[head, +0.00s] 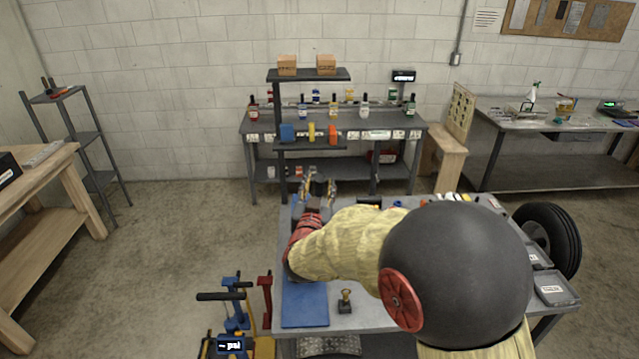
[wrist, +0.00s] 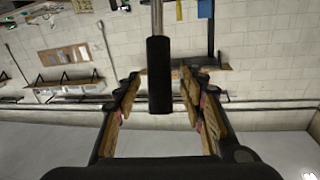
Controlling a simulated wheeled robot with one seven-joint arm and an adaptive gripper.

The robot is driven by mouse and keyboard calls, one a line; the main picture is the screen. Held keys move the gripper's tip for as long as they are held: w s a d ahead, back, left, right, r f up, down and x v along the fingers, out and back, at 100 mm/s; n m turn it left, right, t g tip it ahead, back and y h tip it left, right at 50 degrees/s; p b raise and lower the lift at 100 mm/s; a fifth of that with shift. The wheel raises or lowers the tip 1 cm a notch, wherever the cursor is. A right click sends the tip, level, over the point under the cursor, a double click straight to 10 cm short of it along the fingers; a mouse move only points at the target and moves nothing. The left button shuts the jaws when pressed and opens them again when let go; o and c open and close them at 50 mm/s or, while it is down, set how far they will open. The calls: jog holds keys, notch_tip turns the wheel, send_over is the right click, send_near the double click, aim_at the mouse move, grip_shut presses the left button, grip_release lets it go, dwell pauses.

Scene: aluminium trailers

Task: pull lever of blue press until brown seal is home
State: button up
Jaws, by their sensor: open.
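My gripper (head: 318,188) is at the far left edge of the work table, fingers spread apart. In the wrist view its two fingers (wrist: 160,95) stand open on either side of a black lever grip (wrist: 159,75) on a metal rod (wrist: 157,18). The grip hangs between the fingers with a gap on both sides; I cannot tell its depth exactly. I cannot make out the body of the blue press; my arm covers much of the table. I cannot identify the brown seal in either view.
A blue mat (head: 305,306) and a small brass-topped block (head: 345,302) lie on the table's near part. Grey trays (head: 553,290) and a tyre (head: 548,238) are at right. Blue, red and yellow floor equipment (head: 235,305) stands at left. A shelved bench (head: 340,123) is behind.

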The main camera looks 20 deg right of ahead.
jog(key=shift+w+d, duration=0.25)
jog(key=shift+w, duration=0.2)
grip_shut()
dwell(0.3)
dwell(0.4)
